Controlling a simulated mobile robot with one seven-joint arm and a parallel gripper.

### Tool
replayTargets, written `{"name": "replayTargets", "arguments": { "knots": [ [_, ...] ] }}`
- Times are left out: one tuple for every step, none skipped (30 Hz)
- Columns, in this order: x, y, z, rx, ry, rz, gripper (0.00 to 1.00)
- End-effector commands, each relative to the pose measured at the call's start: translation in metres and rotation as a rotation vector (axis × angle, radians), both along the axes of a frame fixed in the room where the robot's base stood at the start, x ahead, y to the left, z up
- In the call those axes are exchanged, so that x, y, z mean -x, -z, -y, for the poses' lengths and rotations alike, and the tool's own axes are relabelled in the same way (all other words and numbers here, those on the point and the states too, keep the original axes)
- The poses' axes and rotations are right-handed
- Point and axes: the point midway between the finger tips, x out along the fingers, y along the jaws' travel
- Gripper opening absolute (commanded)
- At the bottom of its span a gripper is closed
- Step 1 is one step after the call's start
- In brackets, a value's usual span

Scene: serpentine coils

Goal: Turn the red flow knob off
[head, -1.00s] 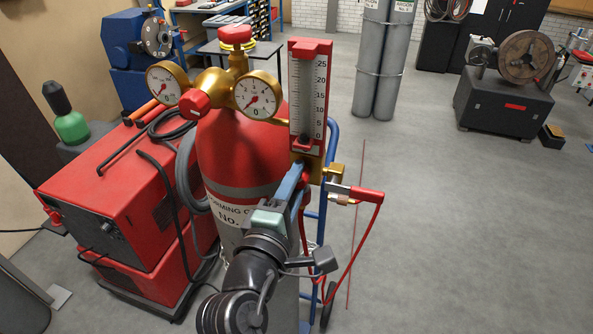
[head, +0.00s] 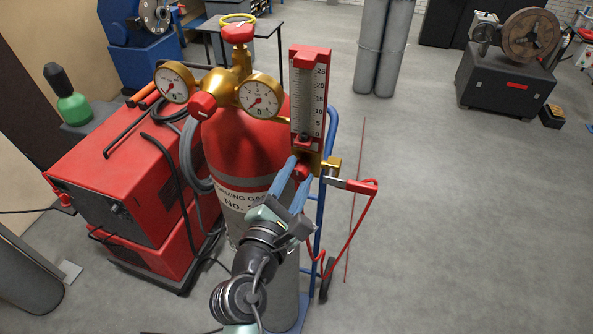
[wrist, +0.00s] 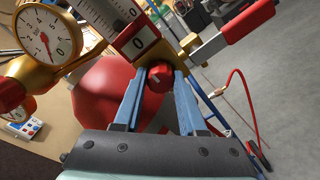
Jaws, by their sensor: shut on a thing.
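The red flow knob (head: 301,173) sits at the foot of the clear flowmeter (head: 309,95) with its red frame and numbered scale. The knob also shows in the wrist view (wrist: 159,77), with a white mark on its face. My gripper (head: 292,176) has two blue fingers, one on each side of the knob. In the wrist view my gripper (wrist: 155,84) is shut on the knob at the fingertips. The flowmeter's float looks low, near the bottom of the tube, but is too small to read exactly.
The flowmeter joins a brass regulator with two gauges (head: 259,97) on a red-topped cylinder (head: 243,140). A red hose (head: 355,225) hangs right of the blue trolley. A red welding machine (head: 118,180) stands left. The floor at right is mostly clear.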

Motion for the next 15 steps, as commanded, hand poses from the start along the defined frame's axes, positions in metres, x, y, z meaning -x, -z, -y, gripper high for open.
{"name": "replayTargets", "arguments": {
  "knots": [
    [0.0001,-0.0002,0.0002,0.006,0.001,-0.003,0.00],
    [0.0000,-0.0001,0.0002,0.009,0.000,-0.004,0.00],
    [0.0000,0.0001,0.0002,0.013,0.000,-0.005,0.00],
    [0.0000,0.0002,0.0002,0.015,0.001,-0.005,0.00],
    [0.0000,0.0002,0.0002,0.016,0.001,-0.006,0.00],
    [0.0000,0.0004,0.0002,0.017,0.001,-0.006,0.00],
    [0.0000,0.0004,0.0002,0.018,0.001,-0.006,0.00],
    [0.0000,0.0004,0.0002,0.018,0.001,-0.006,0.00],
    [0.0000,0.0004,0.0002,0.018,0.001,-0.006,0.00],
    [0.0000,0.0004,0.0003,0.018,0.001,-0.006,0.00],
    [0.0000,0.0004,0.0002,0.018,0.001,-0.006,0.00],
    [0.0000,0.0004,0.0002,0.018,0.001,-0.006,0.00],
    [0.0000,0.0004,0.0002,0.018,0.001,-0.006,0.00],
    [0.0000,0.0004,0.0002,0.018,0.001,-0.006,0.00],
    [0.0000,0.0004,0.0003,0.018,0.001,-0.006,0.42]
  ]
}}
